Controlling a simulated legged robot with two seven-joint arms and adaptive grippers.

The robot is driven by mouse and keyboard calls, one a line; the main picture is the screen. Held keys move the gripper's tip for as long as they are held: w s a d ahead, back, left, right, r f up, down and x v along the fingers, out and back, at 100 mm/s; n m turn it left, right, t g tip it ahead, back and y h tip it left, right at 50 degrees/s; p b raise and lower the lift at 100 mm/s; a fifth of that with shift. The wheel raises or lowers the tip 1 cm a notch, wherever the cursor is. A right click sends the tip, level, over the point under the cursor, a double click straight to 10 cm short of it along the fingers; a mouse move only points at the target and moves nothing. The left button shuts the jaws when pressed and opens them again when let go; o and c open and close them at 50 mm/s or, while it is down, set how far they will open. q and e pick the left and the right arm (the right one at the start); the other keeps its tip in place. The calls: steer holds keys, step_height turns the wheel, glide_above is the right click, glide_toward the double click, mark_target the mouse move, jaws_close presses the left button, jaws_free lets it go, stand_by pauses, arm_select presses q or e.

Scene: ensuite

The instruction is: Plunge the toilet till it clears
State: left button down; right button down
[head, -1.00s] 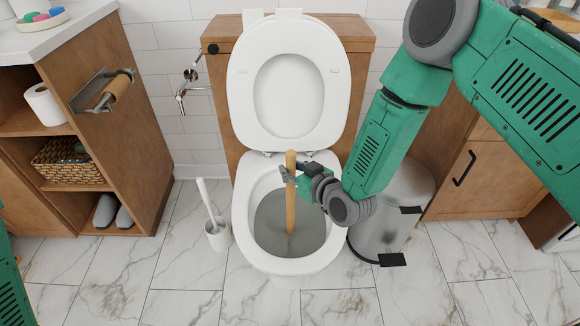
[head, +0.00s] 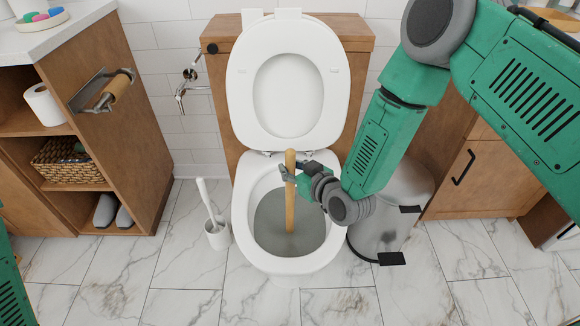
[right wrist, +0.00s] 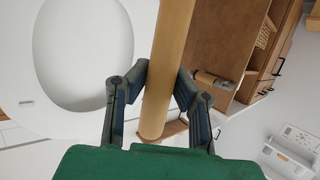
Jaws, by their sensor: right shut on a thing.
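The toilet (head: 243,233) stands in the middle of the head view with its lid and seat (head: 242,100) raised. Its bowl is filled with murky grey water (head: 268,222). The plunger's wooden handle (head: 290,208) stands nearly upright in the bowl. Its lower end is hidden under the water. My right gripper (head: 288,174) is shut on the upper part of the handle; the right wrist view shows the handle (right wrist: 165,70) between its two fingers. Of my left arm only a green piece shows at the lower left edge; its gripper is out of view.
A toilet brush in a white holder (head: 219,236) stands left of the bowl. A metal pedal bin (head: 385,225) stands close on its right, under my right arm. A wooden shelf unit (head: 130,150) is at the left. The marble floor in front is clear.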

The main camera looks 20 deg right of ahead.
steer(key=shift+f, duration=0.25)
steer(key=shift+r, duration=0.25)
steer(key=shift+r+p, duration=0.3)
steer(key=shift+p, duration=0.2)
steer(key=shift+f, duration=0.1)
stand_by(0.3)
steer(key=shift+f+b, duration=0.35)
steer(key=shift+b, duration=0.05)
steer(key=shift+r+p, duration=0.1)
steer(key=shift+p, duration=0.2)
